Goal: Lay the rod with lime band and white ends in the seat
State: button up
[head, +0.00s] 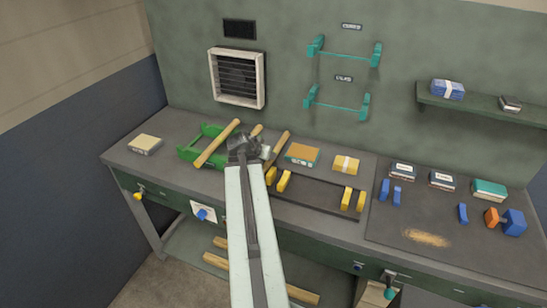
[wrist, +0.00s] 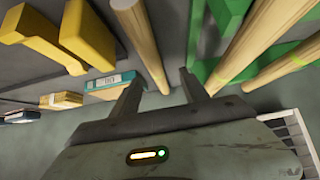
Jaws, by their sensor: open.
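My gripper (head: 243,146) is open above the bench beside the green rack (head: 187,152). In the wrist view its fingers (wrist: 160,88) are apart, with a plain-looking wooden rod (wrist: 140,40) lying between them in the picture; contact cannot be told. This rod also shows right of the gripper in the head view (head: 279,146). Two rods at the green rack, one (wrist: 255,40) and another (wrist: 290,64), each show a thin lime mark in the wrist view. White ends are not clear on any rod. Yellow brackets (head: 284,181) stand in pairs on a dark board, with nothing across them.
A book (head: 302,154) and a yellow packet (head: 346,164) lie behind the yellow brackets. A beige box (head: 145,145) is at the left. Blue blocks (head: 397,196) and an orange-and-blue piece (head: 513,222) are on the right mat. More rods (head: 215,261) lie on the lower shelf.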

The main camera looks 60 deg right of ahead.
jog(key=b+x, duration=0.1)
jog(key=x, duration=0.1)
jog(key=b+x, duration=0.1)
jog(key=x, duration=0.1)
jog(key=b+x, duration=0.2)
jog(key=x, duration=0.1)
jog(key=shift+s+d, duration=0.25)
jog(key=shift+s, duration=0.15)
jog(key=shift+r, duration=0.2)
grip_shut()
